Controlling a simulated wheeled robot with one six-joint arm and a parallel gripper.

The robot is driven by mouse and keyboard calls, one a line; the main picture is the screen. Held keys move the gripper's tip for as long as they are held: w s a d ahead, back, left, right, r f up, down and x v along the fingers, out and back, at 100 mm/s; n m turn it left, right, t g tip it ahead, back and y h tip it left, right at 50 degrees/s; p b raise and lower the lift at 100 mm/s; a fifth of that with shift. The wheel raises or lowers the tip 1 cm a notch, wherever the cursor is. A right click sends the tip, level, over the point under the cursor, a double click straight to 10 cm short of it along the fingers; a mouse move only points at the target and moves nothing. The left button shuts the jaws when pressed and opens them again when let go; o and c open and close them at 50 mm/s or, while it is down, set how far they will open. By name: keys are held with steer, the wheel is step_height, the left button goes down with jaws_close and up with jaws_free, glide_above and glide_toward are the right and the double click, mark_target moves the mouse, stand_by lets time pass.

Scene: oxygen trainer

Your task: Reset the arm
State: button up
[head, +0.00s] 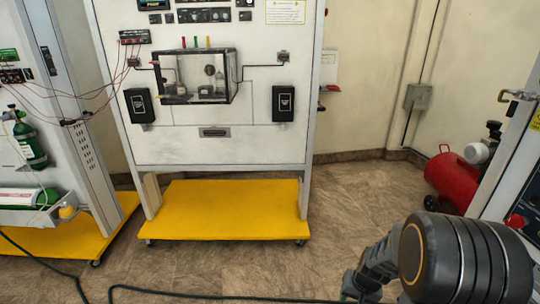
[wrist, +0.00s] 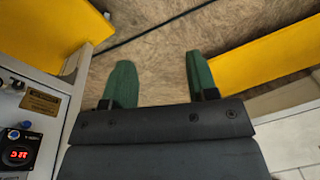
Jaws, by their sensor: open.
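My gripper (wrist: 160,82) shows in the wrist view with two green fingers apart and nothing between them. It is open above the brown stone-patterned floor (wrist: 155,45). In the head view, my dark grey arm (head: 455,262) fills the lower right corner. The gripper itself cannot be made out there.
A white trainer panel (head: 220,150) on a yellow wheeled base (head: 220,212) stands ahead. Another panel with a green cylinder (head: 29,143) is at left. A red compressor tank (head: 455,178) is at right. A dark cable (head: 200,296) crosses the floor.

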steer(key=s+a+r+n+p, duration=0.1)
steer(key=s+a+r+p, duration=0.2)
steer(key=r, duration=0.7)
steer(key=s+a+r+n+t+p, duration=0.1)
steer(key=r+p, duration=0.4)
steer(key=r, duration=0.6)
steer(key=s+a+r+n+t+p, duration=0.1)
steer(key=s+a+r+p, duration=0.3)
steer(key=r, duration=0.7)
steer(key=shift+s+a+n+h, duration=0.3)
steer(key=shift+a+n+h, duration=0.1)
steer(key=shift+a+n, duration=0.1)
steer(key=shift+c, duration=0.7)
steer(key=shift+d, duration=0.1)
steer(key=shift+c, duration=0.3)
